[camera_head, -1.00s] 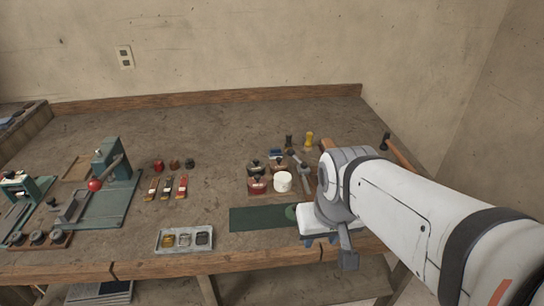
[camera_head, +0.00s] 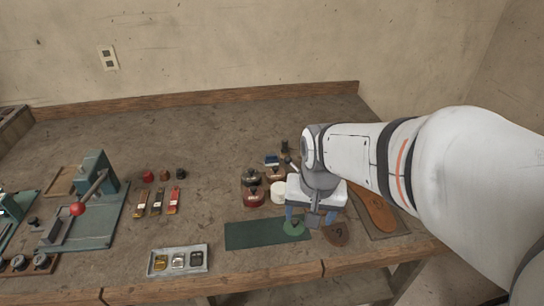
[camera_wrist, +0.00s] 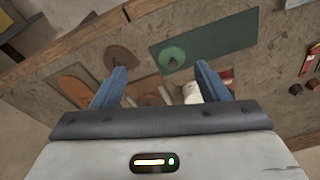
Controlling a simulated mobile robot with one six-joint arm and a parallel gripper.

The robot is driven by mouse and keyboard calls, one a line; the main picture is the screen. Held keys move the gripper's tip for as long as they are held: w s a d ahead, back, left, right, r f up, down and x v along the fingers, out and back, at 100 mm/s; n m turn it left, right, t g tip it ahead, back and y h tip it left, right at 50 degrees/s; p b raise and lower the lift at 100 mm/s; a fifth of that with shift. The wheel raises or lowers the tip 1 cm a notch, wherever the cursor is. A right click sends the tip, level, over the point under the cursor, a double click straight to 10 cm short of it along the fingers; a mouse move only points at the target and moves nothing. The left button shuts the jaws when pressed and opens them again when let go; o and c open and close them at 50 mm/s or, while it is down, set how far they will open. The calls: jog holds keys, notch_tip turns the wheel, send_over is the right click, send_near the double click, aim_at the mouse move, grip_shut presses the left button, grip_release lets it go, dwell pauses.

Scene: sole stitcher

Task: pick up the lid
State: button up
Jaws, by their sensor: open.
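A green round lid (camera_head: 294,229) with a dark knob lies at the right end of a dark green mat (camera_head: 250,234) near the front of the bench. In the wrist view the lid (camera_wrist: 166,53) shows beyond and between my blue fingertips, with its knob facing up. My gripper (camera_head: 310,217) is open and empty above the bench, its fingers just behind and to the right of the lid in the head view. The same gripper shows in the wrist view (camera_wrist: 162,69). The gap in height to the lid is hard to tell.
A white pot (camera_head: 278,192) and dark red jars (camera_head: 254,197) stand behind the mat. A brown leather piece (camera_head: 336,234) and a tan sole (camera_head: 379,214) lie to the right. A metal tray (camera_head: 178,274) sits at the front left. The back of the bench is clear.

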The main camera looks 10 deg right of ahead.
aim_at(294, 221)
jog(key=shift+o, duration=1)
jog(key=w+f+m+p, duration=0.1)
jog(key=w+f+m, duration=0.1)
jog(key=w, duration=0.1)
jog(key=w+f+m+g+p, duration=0.1)
jog(key=w+f+m, duration=0.1)
jog(key=m, duration=0.1)
jog(key=w+f+m+p, duration=0.1)
jog(key=w+f+m, duration=0.1)
jog(key=w, duration=0.1)
jog(key=shift+w+d+f+g+p, duration=0.1)
jog(key=shift+w+f+g+p, duration=0.1)
jog(key=shift+w+g+p, duration=0.15)
jog(key=shift+w+f+m, duration=0.1)
jog(key=shift+f+m, duration=0.3)
jog(key=shift+f, duration=0.25)
jog(key=shift+w+a+f+p, duration=0.15)
jog(key=shift+f+p, duration=0.15)
jog(key=shift+f, duration=1.45)
jog(key=shift+w+a+f+p, duration=0.1)
jog(key=shift+f+p, duration=0.2)
jog(key=shift+f, duration=1.45)
jog(key=c, duration=1.1)
